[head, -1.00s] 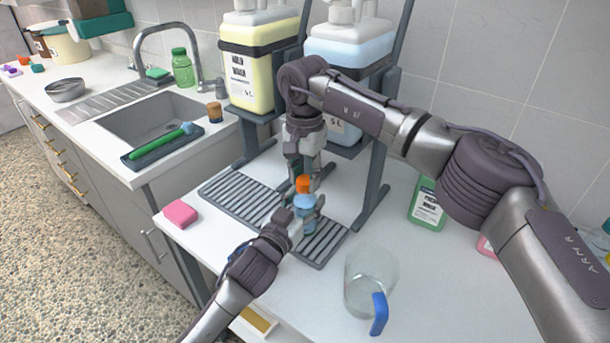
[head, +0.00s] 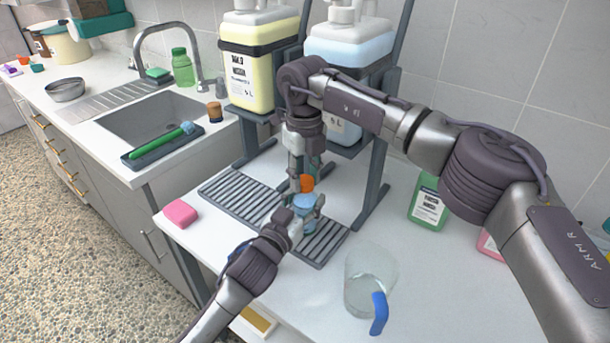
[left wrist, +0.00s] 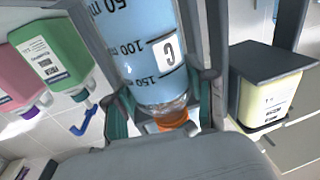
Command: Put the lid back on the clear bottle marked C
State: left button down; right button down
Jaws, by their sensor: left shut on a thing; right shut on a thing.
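The clear bottle marked C (left wrist: 150,60) holds pale blue liquid; it appears upside down in the left wrist view, its C label and millilitre marks facing the camera. In the head view the bottle (head: 305,204) stands over the ribbed drip tray. My left gripper (head: 300,212) is shut around the bottle from the front. My right gripper (head: 306,177) points down from above and is shut on the orange lid (head: 307,184). The lid also shows at the bottle's neck in the left wrist view (left wrist: 172,119). I cannot tell whether it is seated.
The grey drip tray (head: 225,194) lies under a rack with yellow (head: 245,75) and blue (head: 350,48) wash containers. A clear jug with a blue handle (head: 365,275) stands front right. A green bottle (head: 428,205) is behind it; a pink sponge (head: 180,213) lies left. Counter around the jug is clear.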

jog(key=m, duration=0.7)
jog(key=c, duration=0.7)
grip_release()
jog(key=shift+r, duration=2.25)
jog(key=shift+c, duration=0.5)
